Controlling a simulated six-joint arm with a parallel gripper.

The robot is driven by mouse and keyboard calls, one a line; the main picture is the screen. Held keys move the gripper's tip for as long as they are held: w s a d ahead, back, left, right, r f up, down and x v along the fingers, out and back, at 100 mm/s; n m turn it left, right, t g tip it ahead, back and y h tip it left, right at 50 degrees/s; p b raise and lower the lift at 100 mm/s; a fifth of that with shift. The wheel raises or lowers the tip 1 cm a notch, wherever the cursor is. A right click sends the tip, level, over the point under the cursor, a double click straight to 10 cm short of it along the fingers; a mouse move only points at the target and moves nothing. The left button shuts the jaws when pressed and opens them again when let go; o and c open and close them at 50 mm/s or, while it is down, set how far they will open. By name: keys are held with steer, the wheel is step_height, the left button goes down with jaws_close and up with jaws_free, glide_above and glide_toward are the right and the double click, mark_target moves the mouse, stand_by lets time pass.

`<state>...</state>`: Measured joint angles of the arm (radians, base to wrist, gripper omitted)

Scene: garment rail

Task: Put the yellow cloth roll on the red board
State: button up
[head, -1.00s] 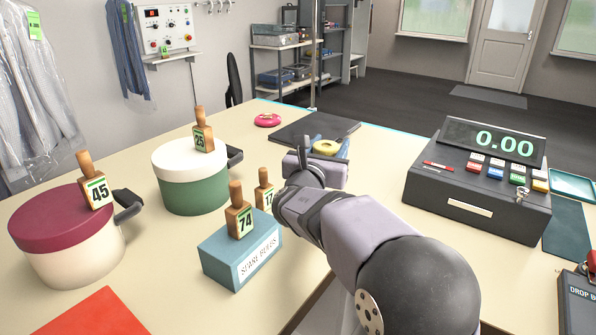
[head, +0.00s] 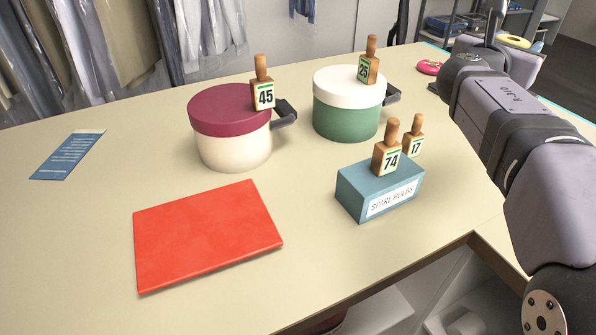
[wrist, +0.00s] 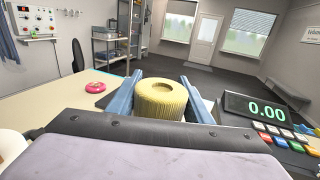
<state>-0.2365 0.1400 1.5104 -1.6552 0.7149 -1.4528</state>
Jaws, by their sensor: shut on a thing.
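The yellow cloth roll (wrist: 162,100) sits between the two blue fingers of my gripper (wrist: 161,92) in the wrist view, and the gripper is shut on it. In the head view the roll (head: 514,41) shows partly at the upper right, behind my arm, with the gripper mostly hidden there. The red board (head: 208,235) lies flat on the counter at the lower left of the head view, with its top bare. My gripper is far to the right of and beyond the board.
A blue leaflet (head: 68,155) lies at left. A cash register (wrist: 268,112) is right in the wrist view.

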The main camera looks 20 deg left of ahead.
steer(key=s+a+n+t+y+p, duration=0.1)
steer(key=s+a+n+y+p, duration=0.25)
steer(key=a, duration=1.55)
steer(key=n+g+y+p, duration=0.1)
steer(key=n+y+p, duration=0.45)
steer(key=y, duration=0.75)
glide_above(204, 211)
steer(key=b, duration=0.2)
step_height(204, 211, down, 10)
steer(key=n, duration=0.2)
steer(key=shift+f+p, duration=0.4)
steer(key=shift+f, duration=5.05)
steer(key=shift+f, duration=0.1)
steer(key=shift+f, duration=0.1)
steer(key=o, duration=1.1)
